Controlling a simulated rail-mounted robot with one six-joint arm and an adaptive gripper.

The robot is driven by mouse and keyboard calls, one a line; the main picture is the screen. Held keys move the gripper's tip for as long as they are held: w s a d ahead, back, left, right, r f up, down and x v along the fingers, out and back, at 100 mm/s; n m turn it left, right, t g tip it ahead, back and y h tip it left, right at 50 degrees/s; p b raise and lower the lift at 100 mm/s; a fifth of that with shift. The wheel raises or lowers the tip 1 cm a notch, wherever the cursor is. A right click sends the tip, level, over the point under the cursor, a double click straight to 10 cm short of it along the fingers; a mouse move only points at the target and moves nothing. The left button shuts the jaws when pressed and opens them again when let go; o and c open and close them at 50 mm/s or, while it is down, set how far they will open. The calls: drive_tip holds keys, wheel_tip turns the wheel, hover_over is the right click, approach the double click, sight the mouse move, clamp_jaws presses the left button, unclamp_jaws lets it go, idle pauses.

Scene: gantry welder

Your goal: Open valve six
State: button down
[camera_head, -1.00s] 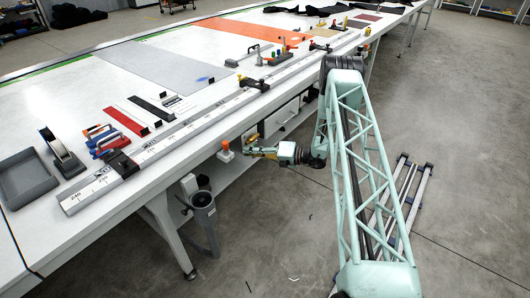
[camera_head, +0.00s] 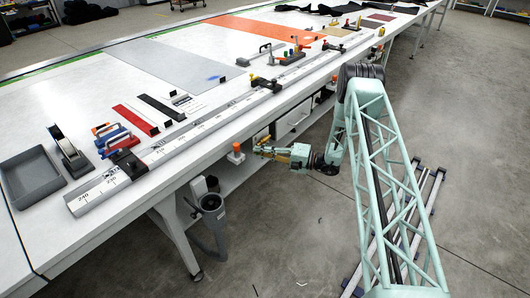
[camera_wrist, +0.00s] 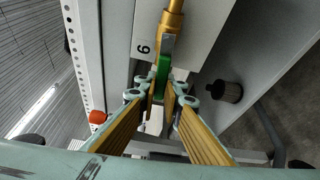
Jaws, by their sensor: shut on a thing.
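Valve six shows in the wrist view as a brass pipe (camera_wrist: 174,20) with a green handle (camera_wrist: 164,66). A plate marked 6 (camera_wrist: 145,46) is beside it. My gripper (camera_wrist: 162,88) is shut on the green handle, with its fingers on either side of it. In the head view my gripper (camera_head: 264,149) is at the table's side, below the top edge. The valve is too small to make out clearly there.
An orange knob (camera_head: 236,147) sticks out left of my gripper; it also shows in the wrist view (camera_wrist: 97,117). A dark cylinder (camera_wrist: 227,91) is to the right in the wrist view. Open floor lies in front.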

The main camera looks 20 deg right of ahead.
idle(0.3)
drive_tip(key=c, duration=2.7)
unclamp_jaws()
drive_tip(key=shift+v, duration=6.05)
drive_tip(key=shift+r, duration=0.15)
